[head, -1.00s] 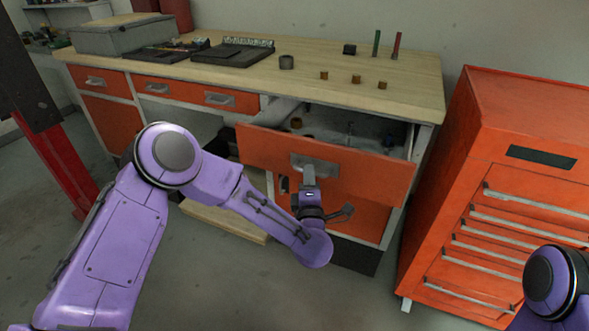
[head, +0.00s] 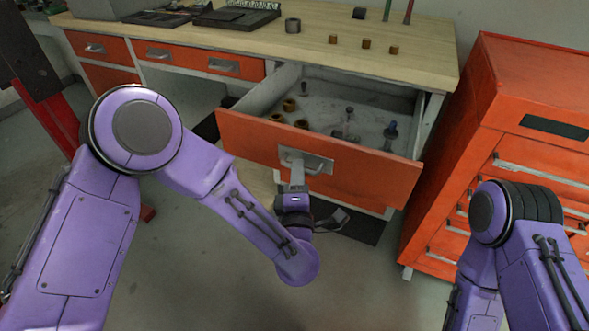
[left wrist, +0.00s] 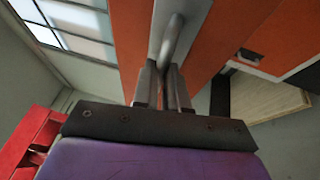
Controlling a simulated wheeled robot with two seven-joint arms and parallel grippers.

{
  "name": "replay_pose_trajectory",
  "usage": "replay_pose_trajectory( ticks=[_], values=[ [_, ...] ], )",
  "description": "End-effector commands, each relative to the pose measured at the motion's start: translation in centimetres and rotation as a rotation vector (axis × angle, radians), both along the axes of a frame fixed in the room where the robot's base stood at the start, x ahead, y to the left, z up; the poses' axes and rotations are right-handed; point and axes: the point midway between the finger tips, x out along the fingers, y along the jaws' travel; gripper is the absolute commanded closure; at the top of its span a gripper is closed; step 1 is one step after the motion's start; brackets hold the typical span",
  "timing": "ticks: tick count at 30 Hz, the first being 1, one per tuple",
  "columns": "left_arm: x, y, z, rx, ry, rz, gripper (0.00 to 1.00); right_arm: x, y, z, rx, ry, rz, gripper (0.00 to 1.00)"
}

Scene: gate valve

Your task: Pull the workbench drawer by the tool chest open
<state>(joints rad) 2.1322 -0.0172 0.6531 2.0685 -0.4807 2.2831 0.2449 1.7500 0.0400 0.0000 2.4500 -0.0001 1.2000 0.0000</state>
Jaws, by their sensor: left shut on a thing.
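The orange workbench drawer (head: 360,178) by the tool chest is pulled well out, and its inside shows several small parts. Its grey metal handle (head: 318,163) is at the middle of the front. My left gripper (head: 296,178) is shut on this handle from the front. In the left wrist view the two fingers (left wrist: 163,85) close around the handle bar (left wrist: 172,38). My right arm shows at the lower right, but its gripper is out of view.
The orange tool chest (head: 540,85) stands close to the right of the drawer. The wooden bench top (head: 375,62) holds small brass pieces and a dark ring. A red post (head: 62,128) stands at left. The floor in front is clear.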

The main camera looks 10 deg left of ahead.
Motion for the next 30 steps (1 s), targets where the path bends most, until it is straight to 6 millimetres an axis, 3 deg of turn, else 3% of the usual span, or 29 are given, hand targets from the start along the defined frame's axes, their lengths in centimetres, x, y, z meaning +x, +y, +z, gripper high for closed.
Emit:
replay_pose_trajectory(
  ticks=[9, 10, 12, 23, 30],
  values=[
    [-0.1, -0.1, -0.1, 0.000, 0.003, -0.004, 1.00, 0.0, 0.0, 0.0, 0.000, 0.000, 0.000, 0.57],
    [-0.1, -0.1, -0.1, -0.001, 0.003, -0.004, 0.81, 0.0, 0.0, 0.0, 0.000, 0.000, 0.000, 0.57],
    [-0.1, -0.1, -0.1, -0.001, 0.003, -0.003, 0.63, 0.0, 0.0, 0.0, 0.000, 0.000, 0.000, 0.57],
    [-0.8, -0.1, -0.2, -0.001, 0.000, -0.002, 0.63, 0.0, 0.0, -0.2, 0.000, 0.000, 0.000, 0.57],
    [-6.1, -0.8, -1.3, 0.004, 0.000, -0.007, 0.63, 0.0, 0.0, -1.1, 0.000, 0.000, 0.000, 0.57]
  ],
)
